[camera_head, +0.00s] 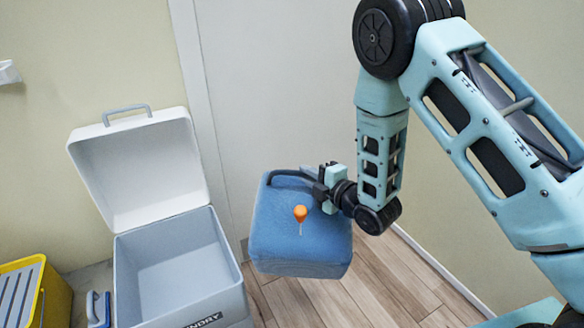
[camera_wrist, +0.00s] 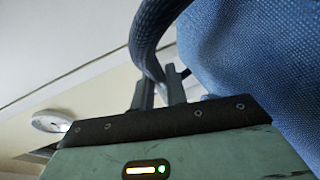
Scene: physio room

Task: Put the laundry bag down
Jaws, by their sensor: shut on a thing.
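The laundry bag (camera_head: 285,235) is a blue, boxy fabric bag with a dark looped handle. It hangs in the air in front of the pale door, its base above the wooden floor. My gripper (camera_head: 322,188) is shut on the bag's handle at the bag's upper right. An orange tag or toggle on a short cord shows on the bag's front. In the wrist view, my gripper's fingers (camera_wrist: 162,92) are at the dark handle, and the blue weave of the bag (camera_wrist: 255,60) fills the right side. The far part of the handle is partly hidden.
An open white laundry bin (camera_head: 175,270) with its lid (camera_head: 140,165) raised stands left of the bag; its inside looks empty. A yellow bin (camera_head: 50,290) and a blue-handled item (camera_head: 97,308) are at the lower left. Bare wooden floor (camera_head: 385,285) lies below and right of the bag.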

